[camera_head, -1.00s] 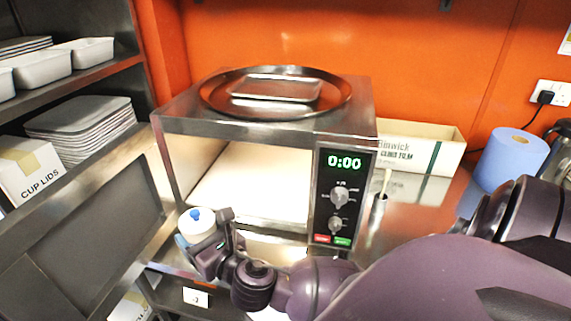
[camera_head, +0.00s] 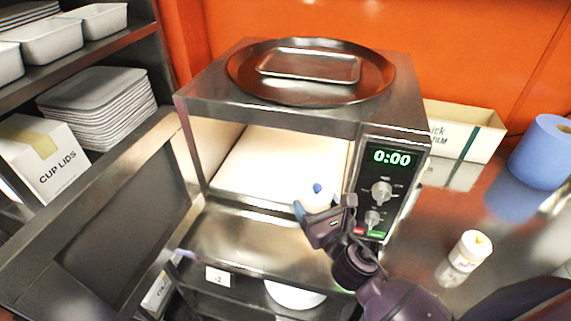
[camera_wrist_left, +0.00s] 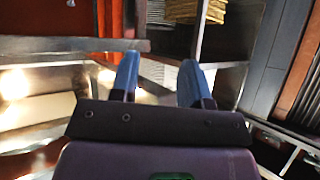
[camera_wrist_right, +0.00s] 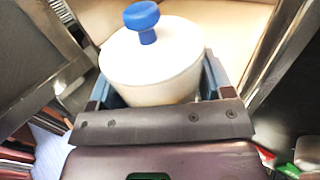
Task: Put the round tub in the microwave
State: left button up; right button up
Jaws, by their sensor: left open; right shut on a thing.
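The round tub is white with a blue knob on its lid. It fills the middle of the right wrist view (camera_wrist_right: 152,62), upright between the fingers of my right gripper (camera_wrist_right: 160,85), which is shut on it. In the head view the tub (camera_head: 318,200) and my right gripper (camera_head: 318,215) are at the front of the microwave opening, near its right side. The microwave (camera_head: 265,115) is a steel box with its door (camera_head: 115,235) swung open to the left and a pale, empty-looking interior (camera_head: 275,165). My left gripper (camera_wrist_left: 160,80) is open and empty, seen only in its wrist view.
A large round tray (camera_head: 240,80) with a small rectangular tray (camera_head: 310,66) lies on the microwave. The control panel (camera_head: 385,190) borders the opening's right. A white bottle (camera_head: 468,252) and blue roll (camera_head: 543,155) stand on the right counter. Shelves with a cup-lids box (camera_head: 50,165) are left.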

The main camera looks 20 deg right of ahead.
jog(key=shift+s+d+f, duration=0.2)
jog(key=shift+s+f, duration=0.1)
jog(key=shift+f, duration=0.25)
jog(key=shift+w, duration=0.3)
jog(key=w, duration=0.5)
jog(key=w+a+b, duration=0.1)
jog(key=w, duration=0.5)
jog(key=w+b, duration=0.1)
jog(key=w, duration=0.5)
jog(key=shift+w+a+f, duration=0.1)
jog(key=shift+a+f, duration=0.05)
jog(key=shift+a, duration=0.05)
notch_tip(320, 180, down, 2)
jog(key=b, duration=0.2)
jog(key=shift+f+b, duration=0.25)
jog(key=shift+b, duration=0.1)
jog(key=shift+f+b, duration=0.5)
jog(key=shift+f, duration=0.05)
pick_arm(q)
jog(key=f, duration=0.2)
jog(key=w+f, duration=0.1)
jog(key=f, duration=0.1)
jog(key=shift+d, duration=0.1)
pick_arm(e)
jog(key=shift+r, duration=0.1)
pick_arm(q)
jog(key=shift+r, duration=0.1)
